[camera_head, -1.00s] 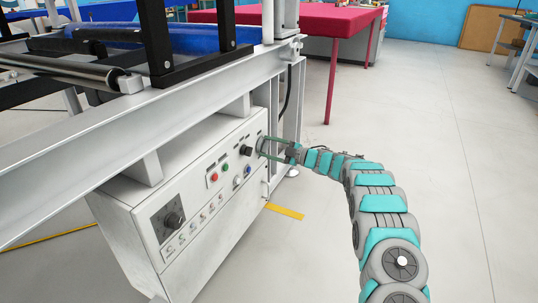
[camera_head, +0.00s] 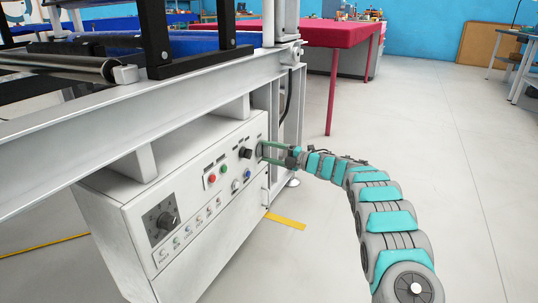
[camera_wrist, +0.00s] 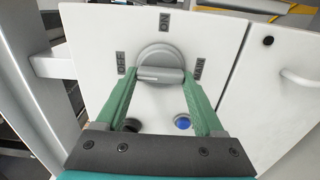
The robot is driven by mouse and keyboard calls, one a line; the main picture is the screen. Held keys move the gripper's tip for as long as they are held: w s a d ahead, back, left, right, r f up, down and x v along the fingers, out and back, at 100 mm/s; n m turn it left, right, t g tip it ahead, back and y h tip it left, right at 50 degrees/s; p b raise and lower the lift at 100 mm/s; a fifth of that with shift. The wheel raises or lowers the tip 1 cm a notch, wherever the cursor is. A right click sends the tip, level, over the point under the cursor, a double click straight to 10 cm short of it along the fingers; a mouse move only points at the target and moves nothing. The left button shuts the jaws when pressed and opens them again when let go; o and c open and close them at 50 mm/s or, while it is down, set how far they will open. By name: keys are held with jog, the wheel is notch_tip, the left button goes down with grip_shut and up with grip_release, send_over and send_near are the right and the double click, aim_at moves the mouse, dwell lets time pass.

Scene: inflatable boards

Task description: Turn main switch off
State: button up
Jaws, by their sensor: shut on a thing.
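The main switch (camera_wrist: 158,53) is a round grey knob with a raised bar handle on a white panel. The handle lies crosswise in that view. My gripper (camera_wrist: 160,76) has its two green fingers at opposite ends of the handle, shut on it. In the head view, my gripper (camera_head: 264,151) reaches the right end of the control box (camera_head: 205,235); the switch is mostly hidden by the fingers there.
The box front also carries a red button (camera_head: 212,178), a green button (camera_head: 223,168), a black knob (camera_head: 246,153) and a large dial (camera_head: 166,221). A machine frame (camera_head: 150,105) overhangs the box. A red table (camera_head: 310,32) stands behind.

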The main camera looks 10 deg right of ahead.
jog(key=shift+f, duration=0.1)
dwell(0.4)
jog(key=o, duration=1.4)
jog(key=v, duration=0.8)
jog(key=shift+a+p, duration=0.1)
jog(key=shift+p, duration=0.3)
